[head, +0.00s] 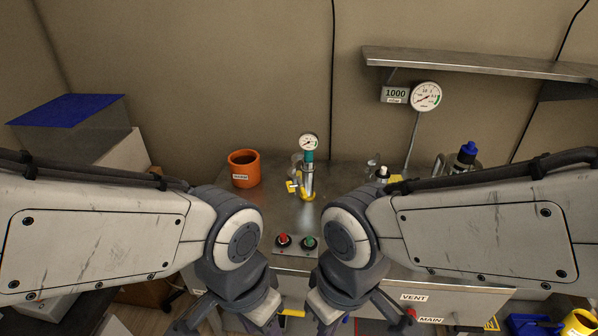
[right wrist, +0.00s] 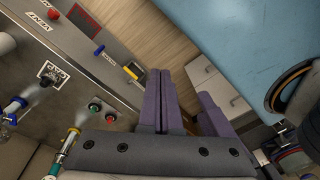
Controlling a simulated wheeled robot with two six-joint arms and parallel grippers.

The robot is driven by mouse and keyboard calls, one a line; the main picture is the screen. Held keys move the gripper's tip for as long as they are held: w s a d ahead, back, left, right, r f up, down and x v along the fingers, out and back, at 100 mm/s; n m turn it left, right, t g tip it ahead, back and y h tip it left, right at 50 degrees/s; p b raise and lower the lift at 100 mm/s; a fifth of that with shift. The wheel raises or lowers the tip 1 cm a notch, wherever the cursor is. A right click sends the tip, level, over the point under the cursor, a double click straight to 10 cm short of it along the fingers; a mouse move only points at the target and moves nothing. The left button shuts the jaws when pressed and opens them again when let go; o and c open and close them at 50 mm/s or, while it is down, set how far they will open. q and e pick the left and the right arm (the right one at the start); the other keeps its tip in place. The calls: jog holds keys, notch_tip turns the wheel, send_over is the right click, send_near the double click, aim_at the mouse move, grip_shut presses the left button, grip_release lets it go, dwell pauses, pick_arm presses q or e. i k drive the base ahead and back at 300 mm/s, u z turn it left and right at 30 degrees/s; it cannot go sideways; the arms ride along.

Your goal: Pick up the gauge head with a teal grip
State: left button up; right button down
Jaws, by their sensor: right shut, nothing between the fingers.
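The gauge head (head: 308,142) has a round white dial above a teal grip (head: 309,156). It sits upright on a metal post with a yellow base (head: 307,196), at the middle of the steel bench. In the right wrist view, a teal part (right wrist: 54,169) at the lower left edge looks like the same grip, with its dial out of view. My right gripper (head: 325,316) is low in front of the bench, well apart from the gauge head. Its purple fingers (right wrist: 160,98) are shut and empty. My left gripper (head: 268,322) is also low in front, its fingertips unclear.
An orange pot (head: 243,169) stands left of the gauge head. A larger gauge (head: 426,96) and a blue-topped fitting (head: 466,153) are at right, below a wall shelf (head: 480,64). Red (head: 283,240) and green (head: 309,242) knobs are at the bench front.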

aim_at(308, 141)
jog(key=z, duration=1.3)
jog(key=i, duration=0.95)
jog(key=u, duration=2.65)
